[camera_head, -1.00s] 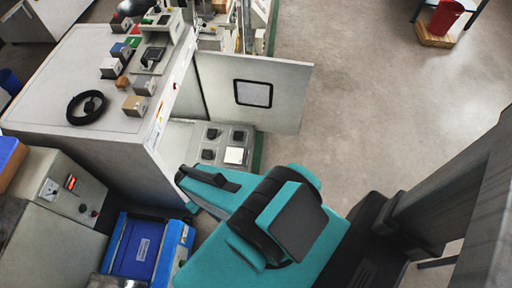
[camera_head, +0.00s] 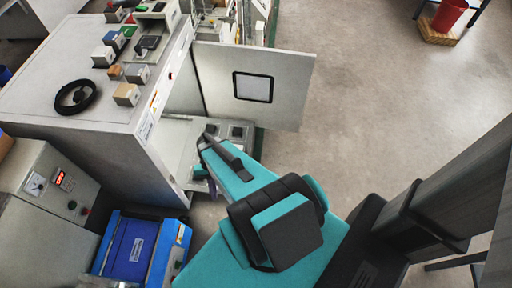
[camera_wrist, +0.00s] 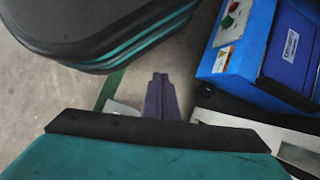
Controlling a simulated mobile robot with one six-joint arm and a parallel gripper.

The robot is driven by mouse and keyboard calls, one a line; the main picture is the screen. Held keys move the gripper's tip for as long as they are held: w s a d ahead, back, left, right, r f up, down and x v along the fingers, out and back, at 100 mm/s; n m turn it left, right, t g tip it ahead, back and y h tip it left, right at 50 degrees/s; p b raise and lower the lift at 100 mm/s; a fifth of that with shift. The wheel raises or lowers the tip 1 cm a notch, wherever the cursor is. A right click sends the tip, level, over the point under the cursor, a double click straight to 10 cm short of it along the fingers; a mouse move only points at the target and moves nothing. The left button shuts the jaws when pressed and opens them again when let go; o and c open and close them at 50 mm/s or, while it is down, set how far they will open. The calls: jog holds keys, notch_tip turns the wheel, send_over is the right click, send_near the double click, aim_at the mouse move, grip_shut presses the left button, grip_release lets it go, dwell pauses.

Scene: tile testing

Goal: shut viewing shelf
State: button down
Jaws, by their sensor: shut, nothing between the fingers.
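The viewing shelf (camera_head: 176,133) is a pale ledge with black fittings, sticking out low from the open side of the grey cabinet (camera_head: 95,143). In the head view only a small purple part of my gripper (camera_head: 211,187) shows, beside the shelf's near corner. I cannot tell whether it touches the shelf.
A windowed door (camera_head: 285,90) stands open beyond the shelf. A blue case (camera_head: 112,246) stands at the near left and also shows in the wrist view (camera_wrist: 240,52). A control box (camera_head: 48,180) is left of it.

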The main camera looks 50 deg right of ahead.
jog(key=w+d+f+m+t+y+b, duration=0.1)
jog(key=w+d+f+m+t+b, duration=0.15)
jog(key=d, duration=0.45)
jog(key=w+d+f+m+t+y+b, duration=0.1)
jog(key=w+d+f+m+b, duration=0.2)
jog(key=d, duration=0.5)
jog(key=w+d+f+m+t+y+b, duration=0.1)
jog(key=d+f+m+t+b, duration=0.15)
jog(key=d+m, duration=0.35)
jog(key=s+d+m+t+b, duration=0.2)
jog(key=s+d+m+b, duration=0.1)
jog(key=d, duration=1)
jog(key=s+d+f+m+t+b, duration=0.1)
jog(key=s+d+m+t+b, duration=0.2)
jog(key=d, duration=1)
jog(key=shift+s+f+m+t+b, duration=0.2)
jog(key=shift+s+m+t+b, duration=0.1)
jog(key=shift+s+m+b, duration=0.6)
jog(key=shift+w, duration=0.15)
jog(key=w+a+r+b+x, duration=0.1)
jog(key=b+x, duration=0.3)
jog(key=x, duration=0.8)
jog(key=shift+w+a+r, duration=0.2)
jog(key=shift+w+r, duration=0.15)
jog(key=shift+w, duration=0.05)
